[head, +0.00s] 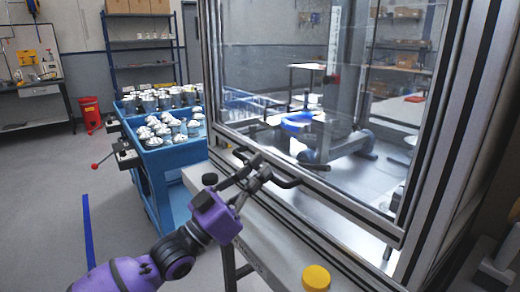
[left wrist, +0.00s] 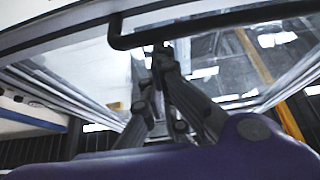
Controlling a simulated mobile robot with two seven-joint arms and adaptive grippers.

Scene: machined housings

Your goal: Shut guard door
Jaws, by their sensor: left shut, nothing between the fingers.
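The guard door (head: 310,75) is a clear panel in a grey metal frame on the front of the machine enclosure. Its lower edge sits close to the enclosure's sill; I cannot tell whether a gap is left. A black bar handle (head: 288,184) runs along its lower left part and crosses the top of the left wrist view (left wrist: 225,18). My left gripper (head: 256,164) is shut and empty, with its fingertips at the handle. In the left wrist view the closed fingertips (left wrist: 160,52) are just under the bar; contact is unclear. My right gripper is out of view.
A blue cart (head: 160,165) with several metal parts stands left of the machine. A yellow button (head: 316,278) is on the enclosure's front ledge. Inside, behind the panel, is a blue and grey device (head: 335,145).

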